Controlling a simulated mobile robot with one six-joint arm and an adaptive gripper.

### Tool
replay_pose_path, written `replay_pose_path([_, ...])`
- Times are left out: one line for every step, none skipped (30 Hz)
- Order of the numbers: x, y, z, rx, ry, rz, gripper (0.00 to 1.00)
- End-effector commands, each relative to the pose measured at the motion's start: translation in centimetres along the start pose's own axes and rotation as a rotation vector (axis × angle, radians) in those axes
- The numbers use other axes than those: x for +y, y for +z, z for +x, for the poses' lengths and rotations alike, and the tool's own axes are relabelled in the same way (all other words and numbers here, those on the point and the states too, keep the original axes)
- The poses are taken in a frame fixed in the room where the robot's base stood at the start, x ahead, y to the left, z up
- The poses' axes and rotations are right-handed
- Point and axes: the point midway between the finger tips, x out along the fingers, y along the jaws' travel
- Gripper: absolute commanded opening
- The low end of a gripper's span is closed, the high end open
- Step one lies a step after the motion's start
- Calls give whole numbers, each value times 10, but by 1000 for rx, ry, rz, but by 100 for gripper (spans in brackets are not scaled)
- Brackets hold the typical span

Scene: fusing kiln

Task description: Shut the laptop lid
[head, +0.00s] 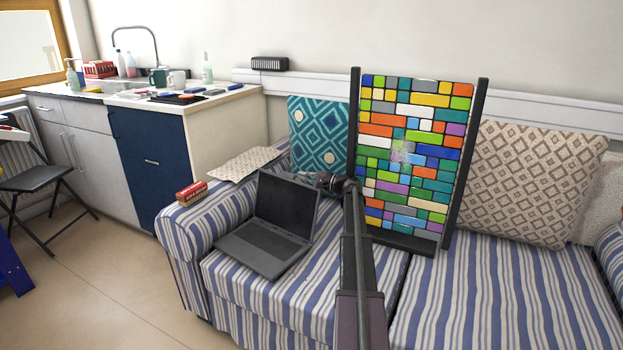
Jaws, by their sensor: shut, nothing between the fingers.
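A dark grey laptop (264,248) sits on the left seat of the striped sofa. Its lid (284,205) stands open and upright, with the dark screen facing the front left and the keyboard base flat on the cushion. My gripper (321,181) is shut and empty at the upper right corner of the lid. I cannot tell whether it touches the lid. My arm reaches up from the bottom of the head view, to the right of the laptop.
A colourful mosaic panel (415,150) in a black frame stands on the sofa just behind my arm. A teal cushion (318,135) leans behind the laptop. A red box (191,193) and a patterned cloth (246,164) lie on the left armrest. The right seat (500,300) is clear.

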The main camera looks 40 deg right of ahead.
Motion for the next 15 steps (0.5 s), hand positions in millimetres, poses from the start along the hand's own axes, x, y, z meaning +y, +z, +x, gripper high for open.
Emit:
replay_pose_path([0, 0, 8, -2, 0, 0, 0])
replay_pose_path([0, 0, 12, -2, 0, 0, 0])
replay_pose_path([0, 0, 16, -2, 0, 0, 0])
replay_pose_path([0, 0, 18, -1, 0, 0, 0])
replay_pose_path([0, 0, 20, -1, 0, 0, 0])
replay_pose_path([0, 0, 23, -1, 0, 0, 0])
replay_pose_path([0, 0, 25, -1, 0, 0, 0])
replay_pose_path([0, 0, 26, -1, 0, 0, 0])
replay_pose_path([0, 0, 28, -1, 0, 0, 0])
replay_pose_path([0, 0, 29, -1, 0, 0, 0])
replay_pose_path([0, 0, 30, -1, 0, 0, 0])
replay_pose_path([0, 1, 30, -1, 0, 0, 0])
replay_pose_path([0, 1, 30, -1, 0, 0, 0])
replay_pose_path([0, 1, 30, -1, 0, 0, 0])
replay_pose_path([0, 1, 31, -1, 0, 0, 0])
